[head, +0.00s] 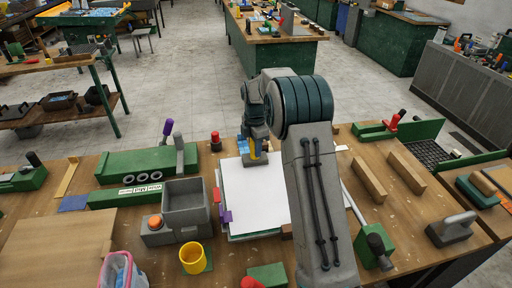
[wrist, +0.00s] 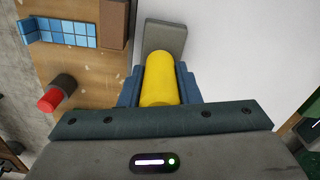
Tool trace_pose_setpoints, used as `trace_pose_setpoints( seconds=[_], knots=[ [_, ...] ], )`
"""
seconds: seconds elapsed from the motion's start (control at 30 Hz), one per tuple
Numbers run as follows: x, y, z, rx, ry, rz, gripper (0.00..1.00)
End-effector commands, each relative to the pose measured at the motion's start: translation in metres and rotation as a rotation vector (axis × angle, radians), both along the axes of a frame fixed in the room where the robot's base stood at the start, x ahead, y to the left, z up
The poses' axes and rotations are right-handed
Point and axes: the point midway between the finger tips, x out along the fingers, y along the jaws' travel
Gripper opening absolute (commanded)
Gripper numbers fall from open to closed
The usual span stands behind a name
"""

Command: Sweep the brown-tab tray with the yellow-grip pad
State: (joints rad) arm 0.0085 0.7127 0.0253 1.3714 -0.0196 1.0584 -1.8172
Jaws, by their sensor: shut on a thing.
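The pad has a yellow cylindrical grip (wrist: 158,78) and a grey flat base (wrist: 168,37). My gripper (head: 256,147) is shut on the yellow grip. The pad is at the far left end of a large white surface (head: 252,200); I cannot tell whether its base touches it. In the wrist view, a brown piece (wrist: 113,25) lies at the edge of the white surface, beside a block of blue tiles (wrist: 69,32). A small brown piece (head: 286,231) also shows by the near right corner. I cannot tell which is the tray's tab. My arm hides the right side.
Pink-red (head: 216,195) and purple (head: 227,216) tabs stick out left of the white surface. A red-topped knob (head: 215,140) stands behind left. A grey bin (head: 187,207) and yellow cup (head: 193,258) stand left. Wooden bars (head: 369,180) lie right.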

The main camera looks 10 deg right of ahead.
Motion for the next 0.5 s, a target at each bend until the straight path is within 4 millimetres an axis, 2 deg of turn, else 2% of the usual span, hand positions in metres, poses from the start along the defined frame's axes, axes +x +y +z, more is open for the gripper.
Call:
trace_pose_setpoints(
  seconds=[0.03,0.07,0.27,0.5],
  knots=[
    [0.001,0.001,0.02,0.001,-0.007,0.001,0.08],
    [0.0,0.0,0.028,0.0,-0.005,0.0,0.08],
    [0.0,-0.004,0.049,0.0,-0.003,-0.005,0.08],
    [0.0,0.001,0.073,0.001,-0.002,0.002,0.08]
  ],
)
